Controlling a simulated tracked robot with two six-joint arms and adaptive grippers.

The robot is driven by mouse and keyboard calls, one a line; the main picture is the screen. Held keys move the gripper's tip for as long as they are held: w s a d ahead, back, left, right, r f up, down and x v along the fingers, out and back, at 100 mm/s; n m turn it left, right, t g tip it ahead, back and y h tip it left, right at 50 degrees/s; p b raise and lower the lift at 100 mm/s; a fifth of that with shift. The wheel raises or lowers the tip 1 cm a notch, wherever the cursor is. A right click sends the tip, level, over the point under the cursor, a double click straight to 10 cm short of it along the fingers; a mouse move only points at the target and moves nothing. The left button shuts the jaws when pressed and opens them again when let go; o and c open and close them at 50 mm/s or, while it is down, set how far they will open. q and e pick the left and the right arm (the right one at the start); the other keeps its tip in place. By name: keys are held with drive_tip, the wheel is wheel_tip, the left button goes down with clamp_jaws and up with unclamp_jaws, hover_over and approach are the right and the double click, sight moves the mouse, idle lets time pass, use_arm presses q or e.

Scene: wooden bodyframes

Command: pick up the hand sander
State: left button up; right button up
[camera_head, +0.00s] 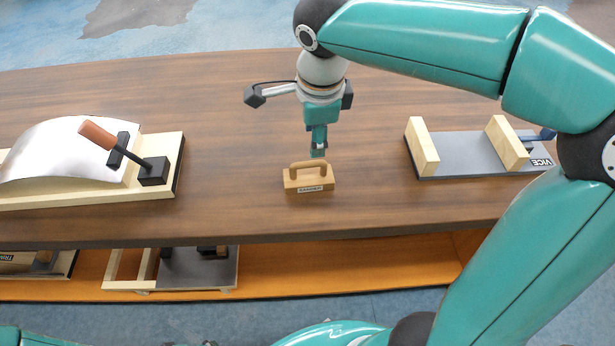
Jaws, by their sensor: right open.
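The hand sander (308,184) is a small wooden block with an arched handle and a label reading SANDER. It stands upright on the brown table near its front edge, in the middle of the head view. My right gripper (318,152) points down just above and slightly behind the sander's handle. It is open and holds nothing. It looks apart from the handle, though the exact gap is hard to tell. My left gripper is not in view.
A wooden vice (452,158) stands right of the sander. A curved metal sheet (62,150) on a wooden frame with a clamp lever (100,136) is at the left. More fixtures (200,268) lie on the lower shelf (350,268). The table (235,120) around the sander is clear.

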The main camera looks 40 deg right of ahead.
sight(311, 162)
drive_tip(key=f, duration=0.4)
drive_tip(key=w+f, duration=0.1)
drive_tip(key=f, duration=0.1)
drive_tip(key=shift+d+f, duration=0.15)
drive_tip(key=shift+d, duration=0.2)
drive_tip(key=shift+w+d+f, duration=0.1)
drive_tip(key=shift+w+f, duration=0.2)
drive_tip(key=shift+f, duration=0.65)
drive_tip(key=shift+w+f, duration=0.25)
drive_tip(key=shift+f, duration=0.65)
drive_tip(key=shift+w+d+f, duration=0.1)
drive_tip(key=shift+w+f, duration=0.2)
drive_tip(key=shift+f, duration=0.65)
clamp_jaws()
